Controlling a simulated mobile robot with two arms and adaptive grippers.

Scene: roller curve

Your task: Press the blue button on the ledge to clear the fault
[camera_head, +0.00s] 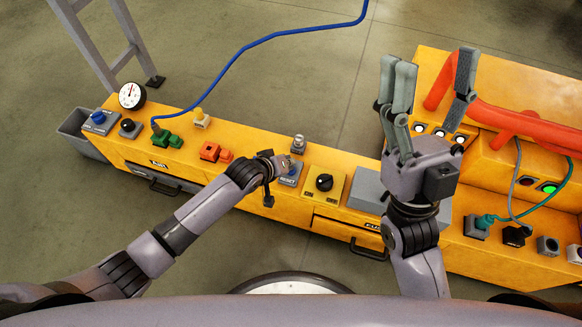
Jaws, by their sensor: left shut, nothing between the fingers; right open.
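The yellow ledge (240,185) runs across the view. A blue button (293,169) sits on a small grey-blue box (291,180) near the ledge's middle. My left gripper (282,163) is shut and empty, right at this button, and hides part of it. I cannot tell whether it touches the button. A second blue button (98,116) sits on a similar box (101,126) at the ledge's far left end. My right gripper (428,78) is open and empty, raised in front of the right part of the ledge.
A black knob (324,182) on a yellow box stands right of the middle button. A blue cable (255,42) crosses the floor. Thick orange pipes (520,118) and a teal cable (535,210) occupy the right side.

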